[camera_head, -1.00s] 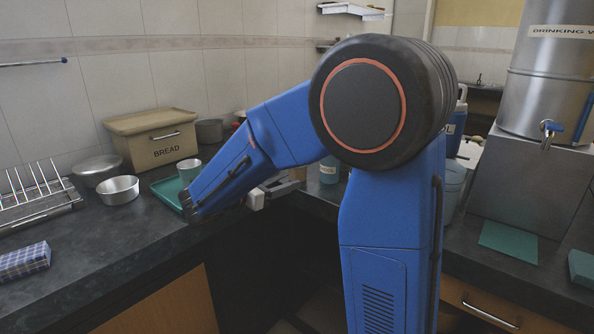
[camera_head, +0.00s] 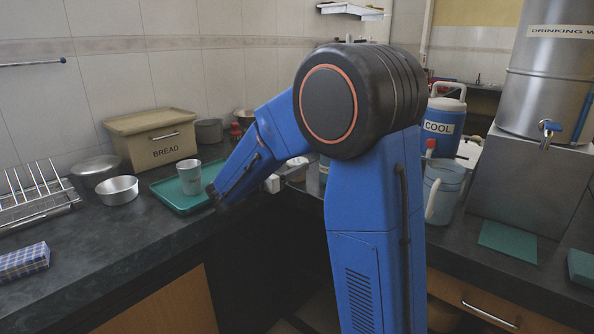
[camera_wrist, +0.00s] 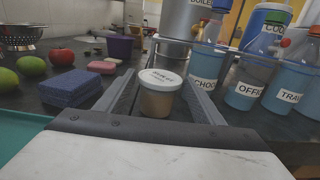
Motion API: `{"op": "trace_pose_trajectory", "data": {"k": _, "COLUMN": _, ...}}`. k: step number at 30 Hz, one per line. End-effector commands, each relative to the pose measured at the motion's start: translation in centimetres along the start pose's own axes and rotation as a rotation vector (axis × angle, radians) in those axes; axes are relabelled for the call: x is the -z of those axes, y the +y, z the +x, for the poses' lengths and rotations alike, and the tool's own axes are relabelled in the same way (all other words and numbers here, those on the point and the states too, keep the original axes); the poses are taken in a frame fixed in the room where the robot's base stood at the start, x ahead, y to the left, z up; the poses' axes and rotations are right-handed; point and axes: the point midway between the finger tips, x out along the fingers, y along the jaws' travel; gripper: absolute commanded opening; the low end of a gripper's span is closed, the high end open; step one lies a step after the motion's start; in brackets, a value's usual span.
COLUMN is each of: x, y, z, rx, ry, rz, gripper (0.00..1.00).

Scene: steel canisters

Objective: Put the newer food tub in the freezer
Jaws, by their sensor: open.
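A small food tub (camera_wrist: 160,97) with a white lid and brownish contents stands upright on the dark counter in the wrist view. Its lid carries handwriting too small to read, so I cannot tell its date. My gripper (camera_wrist: 161,82) is open, with one finger on each side of the tub; I cannot tell whether either touches it. In the head view my gripper (camera_head: 285,178) shows only partly at the counter's corner, behind my arm. No second food tub and no freezer are identifiable in view.
Several labelled blue bottles (camera_wrist: 247,84) stand close to the right finger. A blue sponge (camera_wrist: 70,88), apples and a purple container (camera_wrist: 120,47) lie to the left. In the head view, a green tray (camera_head: 172,196) with a cup (camera_head: 190,177) is left of my gripper.

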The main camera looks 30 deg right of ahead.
Motion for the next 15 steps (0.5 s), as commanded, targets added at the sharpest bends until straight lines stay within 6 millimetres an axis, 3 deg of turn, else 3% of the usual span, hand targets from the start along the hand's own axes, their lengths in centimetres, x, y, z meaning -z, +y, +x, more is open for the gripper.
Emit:
{"op": "trace_pose_trajectory", "data": {"k": 10, "x": 0.0, "y": -0.1, "z": 2.3, "rx": 0.002, "ry": 0.0, "rz": 0.0, "gripper": 0.62}}
{"op": "trace_pose_trajectory", "data": {"k": 15, "x": 0.0, "y": -0.1, "z": 4.6, "rx": 0.003, "ry": 0.0, "rz": 0.0, "gripper": 0.62}}
